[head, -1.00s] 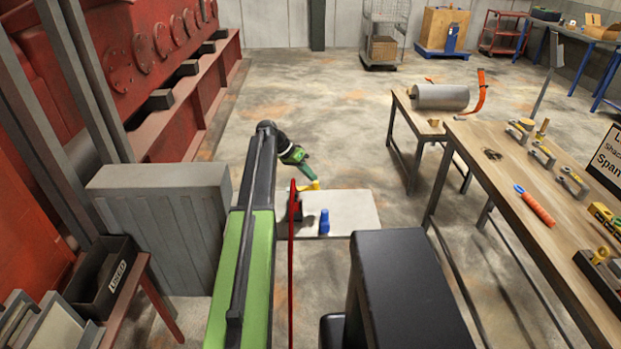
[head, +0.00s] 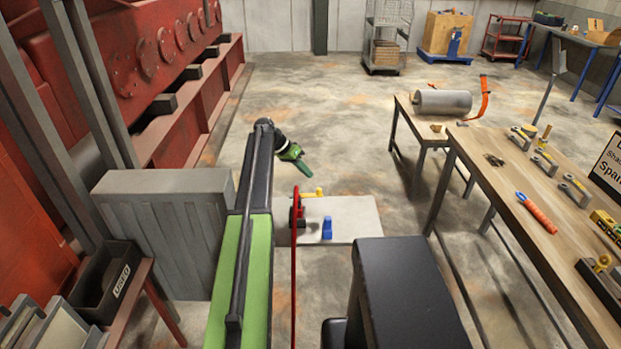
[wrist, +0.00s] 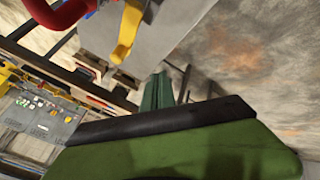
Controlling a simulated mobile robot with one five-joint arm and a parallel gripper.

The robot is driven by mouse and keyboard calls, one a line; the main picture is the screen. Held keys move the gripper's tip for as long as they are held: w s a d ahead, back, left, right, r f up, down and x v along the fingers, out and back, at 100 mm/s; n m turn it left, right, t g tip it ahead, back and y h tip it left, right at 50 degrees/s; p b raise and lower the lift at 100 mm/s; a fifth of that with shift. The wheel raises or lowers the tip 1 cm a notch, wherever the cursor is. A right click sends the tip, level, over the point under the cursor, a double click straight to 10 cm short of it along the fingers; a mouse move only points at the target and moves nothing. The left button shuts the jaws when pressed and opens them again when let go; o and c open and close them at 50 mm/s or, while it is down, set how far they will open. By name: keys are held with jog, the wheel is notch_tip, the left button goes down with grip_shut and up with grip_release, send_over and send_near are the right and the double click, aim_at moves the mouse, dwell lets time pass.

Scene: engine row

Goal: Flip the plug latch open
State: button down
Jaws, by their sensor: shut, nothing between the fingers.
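A yellow lever (head: 313,193), which looks like the plug latch, sticks out to the right from a red fitting (head: 297,211) on a pale grey plate (head: 358,212). In the wrist view the yellow lever (wrist: 127,35) lies at the top, with the red part (wrist: 68,13) left of it. My gripper (head: 305,170) is above and beyond the lever in the head view, apart from it. Its green fingers (wrist: 157,92) are together and empty, and a gap shows between them and the lever. Whether the latch is open or closed I cannot tell.
A blue block (head: 327,229) stands on the plate, right of the red fitting. A thin red upright (head: 294,270) rises in front. A grey ribbed cabinet (head: 172,235) stands left, and a wooden workbench (head: 530,195) with tools stands right. The floor beyond the plate is clear.

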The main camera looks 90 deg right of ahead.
jog(key=w+d+r+p, duration=0.2)
jog(key=w+r+p, duration=0.1)
jog(key=r, duration=0.3)
jog(key=shift+w+d+r+p, duration=0.15)
jog(key=shift+w+r+p, duration=0.25)
jog(key=shift+p, duration=0.45)
jog(key=shift+f, duration=0.1)
